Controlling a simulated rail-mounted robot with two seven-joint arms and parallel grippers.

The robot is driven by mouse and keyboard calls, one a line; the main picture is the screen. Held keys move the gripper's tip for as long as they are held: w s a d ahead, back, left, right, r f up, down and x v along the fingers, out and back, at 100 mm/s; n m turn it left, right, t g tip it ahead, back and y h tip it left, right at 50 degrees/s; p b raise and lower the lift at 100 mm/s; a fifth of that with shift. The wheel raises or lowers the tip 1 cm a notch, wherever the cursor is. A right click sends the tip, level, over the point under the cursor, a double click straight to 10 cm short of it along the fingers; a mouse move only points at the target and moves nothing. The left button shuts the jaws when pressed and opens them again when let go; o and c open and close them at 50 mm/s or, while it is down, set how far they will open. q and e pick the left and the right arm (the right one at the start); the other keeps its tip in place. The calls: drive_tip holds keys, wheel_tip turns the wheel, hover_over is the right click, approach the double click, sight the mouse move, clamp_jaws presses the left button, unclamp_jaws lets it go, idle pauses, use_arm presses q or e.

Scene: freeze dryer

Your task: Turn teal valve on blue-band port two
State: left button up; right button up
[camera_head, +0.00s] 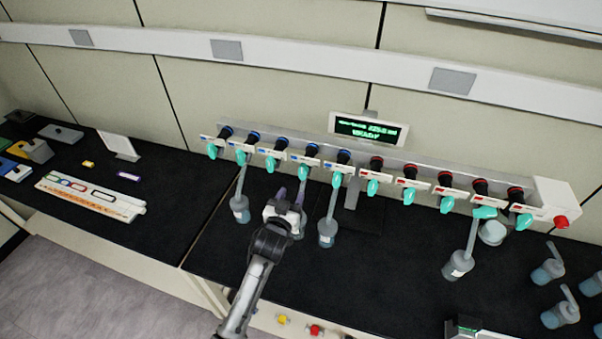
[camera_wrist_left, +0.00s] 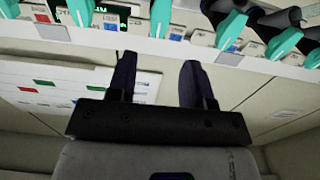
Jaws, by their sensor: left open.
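A row of teal valves sits below a long manifold, five on blue-banded ports at left and several on red-banded ports at right. Counted from the left, the second blue-band port (camera_head: 254,136) has a teal valve (camera_head: 241,157) with a flask (camera_head: 240,207) hanging under it. My left gripper (camera_head: 291,197) is open and empty, below the row, right of that valve and nearer the fourth blue-band valve (camera_head: 304,171). In the left wrist view, my left gripper's fingers (camera_wrist_left: 157,80) point up, apart, with a teal valve (camera_wrist_left: 160,18) above their gap. My right gripper is out of view.
Other flasks hang nearby (camera_head: 327,235) and further right (camera_head: 459,265); one behind my gripper is partly hidden. A green display (camera_head: 368,131) stands above the manifold (camera_head: 300,141). Loose flasks stand at right.

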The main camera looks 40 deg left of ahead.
sight(302, 173)
use_arm(q)
drive_tip(key=p+x, duration=0.1)
drive_tip(key=x, duration=0.8)
drive_tip(key=shift+w+a, duration=0.15)
drive_tip(key=shift+w, duration=0.15)
clamp_jaws()
